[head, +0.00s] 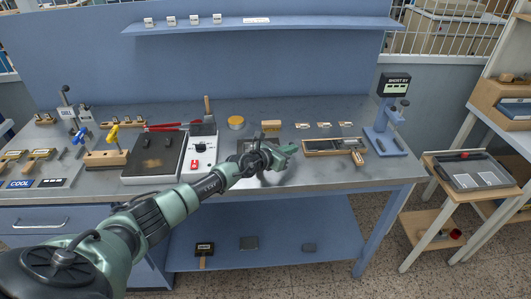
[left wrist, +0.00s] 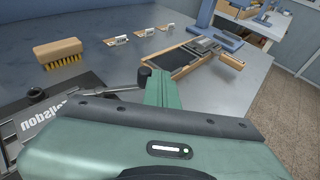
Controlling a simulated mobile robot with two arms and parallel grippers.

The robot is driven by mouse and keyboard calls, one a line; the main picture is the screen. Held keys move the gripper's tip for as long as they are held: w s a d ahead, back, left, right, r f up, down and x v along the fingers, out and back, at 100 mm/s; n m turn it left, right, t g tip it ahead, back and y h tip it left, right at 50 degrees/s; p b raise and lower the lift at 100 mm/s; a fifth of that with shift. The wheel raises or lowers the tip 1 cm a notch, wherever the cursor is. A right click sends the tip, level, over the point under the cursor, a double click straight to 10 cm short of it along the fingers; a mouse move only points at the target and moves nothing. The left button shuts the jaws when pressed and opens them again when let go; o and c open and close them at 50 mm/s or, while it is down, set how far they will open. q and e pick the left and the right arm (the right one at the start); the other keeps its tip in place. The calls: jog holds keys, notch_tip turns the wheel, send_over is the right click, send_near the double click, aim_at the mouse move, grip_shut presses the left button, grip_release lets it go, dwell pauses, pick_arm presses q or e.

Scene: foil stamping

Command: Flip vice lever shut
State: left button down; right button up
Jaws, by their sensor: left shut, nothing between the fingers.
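The vice (head: 245,146) is on the bench, mostly hidden behind my left gripper in the head view. In the left wrist view the dark vice body (left wrist: 50,122) shows at the left edge, with mirrored lettering on a pale plate. A thin metal lever (left wrist: 112,92) runs from it to the right, near a black knob (left wrist: 145,77). My left gripper (head: 290,150) is shut and empty, low over the bench at the vice's right side. Its green fingers (left wrist: 160,90) are beside the knob; I cannot tell whether they touch. My right gripper is not in view.
A wooden-framed tray (head: 318,146) is to the right, and a wooden brush (head: 271,126) is behind. A white control box (head: 202,152) and dark plate (head: 153,158) are to the left. A blue stand (head: 386,141) is at the bench's right end.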

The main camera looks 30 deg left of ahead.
pick_arm(q)
jog(key=shift+w+d, duration=0.15)
jog(key=shift+w, duration=0.35)
jog(key=shift+w+d+b, duration=0.2)
jog(key=shift+w+b, duration=0.3)
jog(key=shift+b, duration=0.05)
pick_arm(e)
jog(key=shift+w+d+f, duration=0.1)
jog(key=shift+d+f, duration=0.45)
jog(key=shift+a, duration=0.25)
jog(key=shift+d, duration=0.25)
pick_arm(q)
jog(key=shift+a, duration=0.1)
